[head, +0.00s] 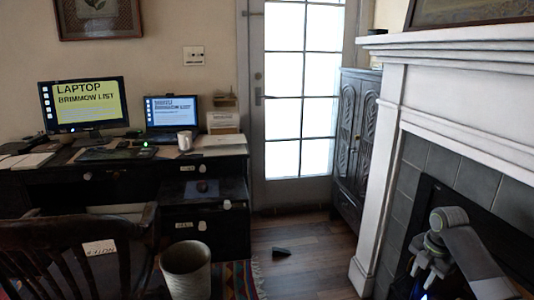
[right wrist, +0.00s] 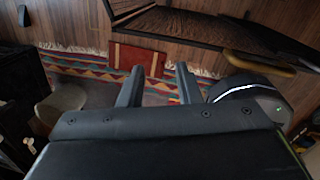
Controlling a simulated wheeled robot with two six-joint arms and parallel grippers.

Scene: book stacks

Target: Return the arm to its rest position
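My right arm (head: 462,245) is at the lower right of the head view, in front of the fireplace. Its gripper (head: 425,278) points down there and is partly cut off by the bottom edge. In the right wrist view the two fingers of the right gripper (right wrist: 158,82) stand apart with nothing between them. The striped rug (right wrist: 90,68) and a flat red rectangle (right wrist: 136,58) lie beyond the fingertips; I cannot tell if the rectangle is a separate object. My left arm and gripper are not in view.
A white fireplace surround (head: 382,170) stands close to the right arm. A dark desk (head: 125,185), a wooden chair (head: 85,255) and a waste bin (head: 186,270) fill the left. A small dark object (head: 281,252) lies on the open wooden floor (head: 310,240).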

